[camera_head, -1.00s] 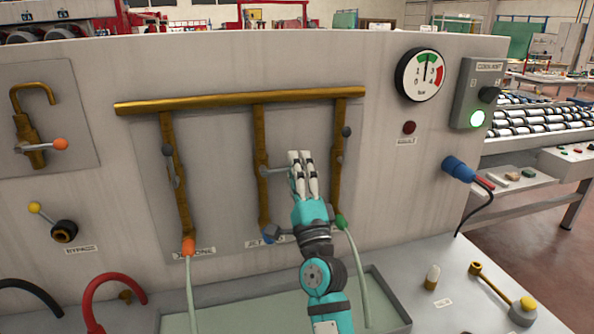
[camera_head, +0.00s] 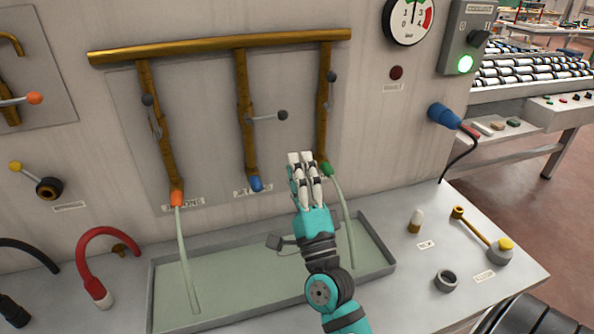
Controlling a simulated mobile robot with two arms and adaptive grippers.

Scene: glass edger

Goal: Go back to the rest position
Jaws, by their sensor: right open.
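My right gripper (camera_head: 304,160) is open and empty. It stands in front of the grey panel, just left of the green-tipped pipe (camera_head: 324,130). Its fingers point up, and it appears apart from the middle valve lever (camera_head: 266,117), which sticks out sideways to the right. The middle pipe (camera_head: 246,130) ends in a blue tip with no stream below it. The orange-tipped pipe (camera_head: 160,130) and the green-tipped pipe each have a pale stream or tube running down to the tray (camera_head: 262,319). Their levers lie roughly along the pipes. My left gripper is not in view.
A pressure gauge (camera_head: 409,18) and a coolant box (camera_head: 464,40) with a lit green button are at the upper right. A blue plug (camera_head: 443,115) with a cable sits below. A red hose (camera_head: 92,262) curves at the left. The right ledge holds a brass lever (camera_head: 480,230).

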